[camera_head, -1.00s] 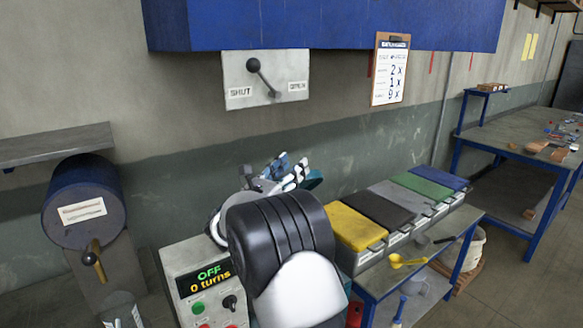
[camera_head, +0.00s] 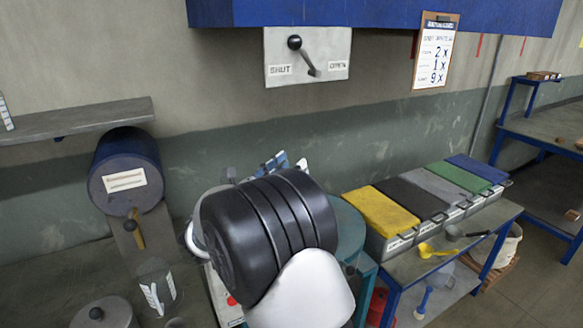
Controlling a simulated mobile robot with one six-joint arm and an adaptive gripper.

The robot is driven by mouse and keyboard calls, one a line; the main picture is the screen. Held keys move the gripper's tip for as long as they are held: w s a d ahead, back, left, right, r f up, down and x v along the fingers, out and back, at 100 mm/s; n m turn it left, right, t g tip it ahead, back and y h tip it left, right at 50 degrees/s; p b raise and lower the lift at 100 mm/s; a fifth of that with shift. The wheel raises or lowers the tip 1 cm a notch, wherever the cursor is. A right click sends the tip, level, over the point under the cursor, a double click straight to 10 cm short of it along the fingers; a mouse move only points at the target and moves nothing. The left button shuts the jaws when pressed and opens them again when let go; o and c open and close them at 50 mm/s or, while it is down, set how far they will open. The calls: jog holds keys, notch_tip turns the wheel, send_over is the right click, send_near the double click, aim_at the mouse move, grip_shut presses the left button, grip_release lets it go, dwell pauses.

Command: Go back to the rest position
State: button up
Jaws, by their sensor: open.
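My gripper (camera_head: 281,163) shows only in part, as blue, white and dark pieces just above the bulky black section of my arm. What I see of it is open, and no held object shows. It is in front of the grey-green wall, left of the row of coloured lids. The black and white links of my arm fill the lower middle of the view and hide the rest of the gripper and most of the control box behind.
A lever panel (camera_head: 307,57) marked SHUT and OPEN hangs above. A blue drum (camera_head: 125,172) and grey shelf (camera_head: 75,122) are left. A lidded pot (camera_head: 103,314) is at lower left. Lidded bins (camera_head: 430,195) stand on a blue-legged table at right, with a yellow scoop (camera_head: 434,251).

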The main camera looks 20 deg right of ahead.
jog(key=s+d+f+m+g+y, duration=0.2)
jog(key=s+d+m+g+y, duration=0.25)
jog(key=s, duration=0.65)
jog(key=s+d+f+m+g+y, duration=0.15)
jog(key=s+d+m+g, duration=0.4)
jog(key=s, duration=0.55)
jog(key=s+a+f+m+t+y, duration=0.2)
jog(key=s+a+f+m+y, duration=0.1)
jog(key=s+a+m+y, duration=0.3)
jog(key=s+a+f+m+t+y, duration=0.2)
jog(key=s+a+f+m+y, duration=0.1)
jog(key=s+a+m+y, duration=0.3)
jog(key=shift+s+a+f+m, duration=0.3)
jog(key=shift+s+a+m, duration=0.95)
jog(key=shift+s, duration=0.7)
